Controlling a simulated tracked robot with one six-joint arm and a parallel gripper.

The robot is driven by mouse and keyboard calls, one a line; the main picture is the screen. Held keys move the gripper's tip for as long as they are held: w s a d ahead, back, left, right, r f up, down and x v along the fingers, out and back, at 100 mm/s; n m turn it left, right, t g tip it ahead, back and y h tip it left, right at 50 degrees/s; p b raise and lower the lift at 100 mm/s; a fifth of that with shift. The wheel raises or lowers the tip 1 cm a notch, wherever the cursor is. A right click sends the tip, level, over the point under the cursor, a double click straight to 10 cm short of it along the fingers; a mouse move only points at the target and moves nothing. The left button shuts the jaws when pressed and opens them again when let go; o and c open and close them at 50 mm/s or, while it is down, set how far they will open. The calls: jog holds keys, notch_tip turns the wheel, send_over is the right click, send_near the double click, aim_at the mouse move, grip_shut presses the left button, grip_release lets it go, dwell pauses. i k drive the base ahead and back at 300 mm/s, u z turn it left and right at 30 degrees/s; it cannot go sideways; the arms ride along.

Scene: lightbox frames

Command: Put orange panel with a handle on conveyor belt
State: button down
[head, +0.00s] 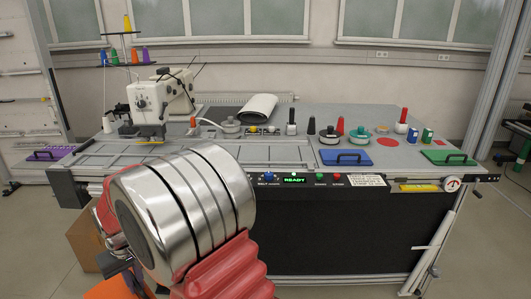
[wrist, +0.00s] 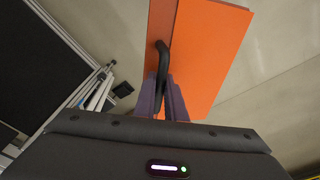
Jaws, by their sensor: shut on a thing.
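The orange panel (wrist: 205,55) fills the upper middle of the wrist view, with its black handle (wrist: 163,60) on the face toward me. My gripper (wrist: 164,90) has its purple-grey fingers closed around the lower part of this handle. In the head view an orange patch (head: 108,289) shows at the bottom edge, partly hidden by my arm. The panel is off the table, in front of it and low. A long grey worktable (head: 290,155) stands ahead. I cannot tell which part of it is the conveyor belt.
Blue (head: 346,157), green (head: 447,157) and purple (head: 48,155) panels with black handles lie on the table. A sewing machine (head: 150,100) stands at its left, with spools and small parts across the top. A brown box (head: 85,240) is on the floor at left.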

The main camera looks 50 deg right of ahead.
aim_at(268, 152)
jog(key=z, duration=0.15)
jog(key=k, duration=1.05)
jog(key=z, duration=0.35)
jog(key=i, duration=1)
jog(key=z, duration=0.05)
